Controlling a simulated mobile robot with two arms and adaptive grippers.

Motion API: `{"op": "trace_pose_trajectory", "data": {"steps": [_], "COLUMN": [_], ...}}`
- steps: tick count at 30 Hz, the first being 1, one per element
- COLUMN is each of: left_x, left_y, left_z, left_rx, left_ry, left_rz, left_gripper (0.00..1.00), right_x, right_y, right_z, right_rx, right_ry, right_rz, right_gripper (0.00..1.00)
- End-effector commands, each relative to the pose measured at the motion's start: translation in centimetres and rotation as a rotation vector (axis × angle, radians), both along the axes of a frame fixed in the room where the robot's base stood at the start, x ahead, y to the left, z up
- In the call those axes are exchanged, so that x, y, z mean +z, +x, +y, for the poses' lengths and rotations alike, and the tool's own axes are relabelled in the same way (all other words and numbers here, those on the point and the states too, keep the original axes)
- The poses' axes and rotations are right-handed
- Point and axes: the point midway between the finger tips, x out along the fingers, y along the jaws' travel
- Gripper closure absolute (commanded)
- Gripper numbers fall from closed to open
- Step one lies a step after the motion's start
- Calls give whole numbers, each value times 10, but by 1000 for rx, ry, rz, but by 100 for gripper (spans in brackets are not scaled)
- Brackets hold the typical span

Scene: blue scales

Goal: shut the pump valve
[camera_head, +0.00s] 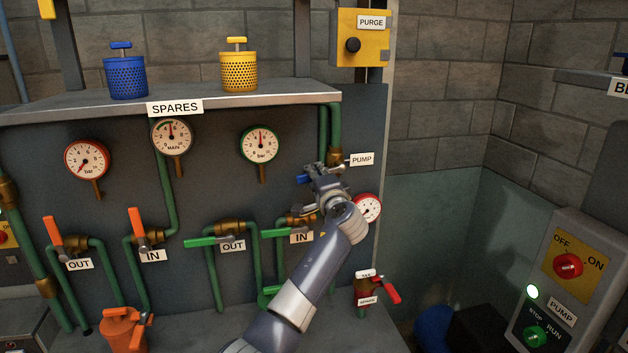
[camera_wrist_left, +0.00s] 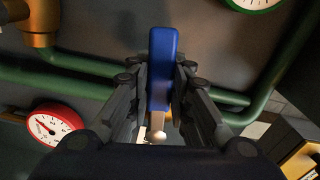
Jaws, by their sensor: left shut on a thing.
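The pump valve's blue lever (camera_head: 303,179) sticks out to the left past my left gripper, below the brass valve body (camera_head: 334,158) next to the PUMP label (camera_head: 361,159). My left gripper (camera_head: 319,181) is shut on this lever. In the left wrist view, the blue lever (camera_wrist_left: 163,48) stands between the two dark fingers of the left gripper (camera_wrist_left: 161,78). There it lies roughly across the green pipes. The gripper and wrist hide much of the lever in the head view. My right gripper is not in view.
A red-rimmed gauge (camera_head: 368,208) sits just right of my wrist. Green levers by the IN label (camera_head: 301,237) and OUT label (camera_head: 232,246) lie left of my forearm. A red-handled spare valve (camera_head: 379,288) is lower right. The PURGE box (camera_head: 360,38) is above.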

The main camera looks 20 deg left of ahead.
Motion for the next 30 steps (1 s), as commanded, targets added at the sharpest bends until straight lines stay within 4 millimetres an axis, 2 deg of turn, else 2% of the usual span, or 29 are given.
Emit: {"op": "trace_pose_trajectory", "data": {"steps": [1, 9, 28, 29, 30], "left_x": [9, 16, 19, 19, 19], "left_y": [1, 3, 4, 4, 4], "left_z": [2, 1, 1, 1, 1], "left_rx": [2, 4, 5, 5, 5], "left_ry": [29, 129, 171, 172, 171], "left_rz": [13, 81, 104, 103, 104], "left_gripper": [100, 100, 100, 77, 68], "right_x": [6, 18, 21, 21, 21], "right_y": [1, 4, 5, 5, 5], "right_z": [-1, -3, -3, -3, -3], "right_rx": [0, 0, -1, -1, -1], "right_ry": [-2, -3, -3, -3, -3], "right_rz": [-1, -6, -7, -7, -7], "right_gripper": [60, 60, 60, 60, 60]}}
